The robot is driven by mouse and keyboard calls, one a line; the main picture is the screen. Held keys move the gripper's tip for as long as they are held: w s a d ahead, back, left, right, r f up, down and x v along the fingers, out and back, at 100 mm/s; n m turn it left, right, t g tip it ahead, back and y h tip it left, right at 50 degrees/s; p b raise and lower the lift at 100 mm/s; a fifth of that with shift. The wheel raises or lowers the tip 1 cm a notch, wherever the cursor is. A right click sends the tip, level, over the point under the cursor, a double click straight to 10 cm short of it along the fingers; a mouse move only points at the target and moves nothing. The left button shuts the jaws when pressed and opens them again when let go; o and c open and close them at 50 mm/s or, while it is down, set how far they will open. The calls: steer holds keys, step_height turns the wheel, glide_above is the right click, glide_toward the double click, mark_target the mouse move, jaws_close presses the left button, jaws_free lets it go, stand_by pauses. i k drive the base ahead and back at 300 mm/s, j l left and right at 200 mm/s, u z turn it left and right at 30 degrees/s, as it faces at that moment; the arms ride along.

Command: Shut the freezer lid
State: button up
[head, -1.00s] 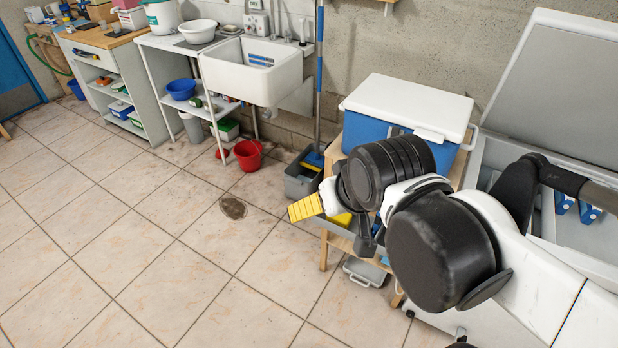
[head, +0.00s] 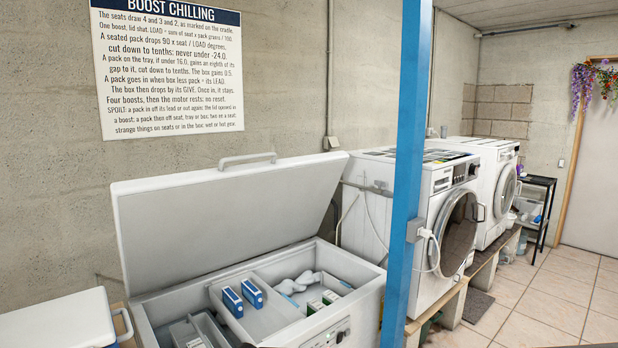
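The chest freezer (head: 368,316) stands against the wall in the lower middle of the head view. Its white lid (head: 228,210) is raised and leans back toward the wall, with a handle (head: 247,160) along its top edge. Inside the freezer are two blue packs (head: 242,298) standing in a grey tray or compartment, white lumpy items (head: 297,283), and small green-and-white packs (head: 322,299). A grey slotted part sits at the lower left of the interior. My gripper is not in this view.
A blue post (head: 406,170) rises just right of the freezer. White washing machines (head: 447,205) stand beyond it. A white-lidded cool box (head: 62,322) is at the lower left, close to the freezer. A printed sign (head: 170,65) hangs above. Tiled floor (head: 560,295) is clear at right.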

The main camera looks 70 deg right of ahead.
mark_target(171, 229)
steer(key=z, duration=1.95)
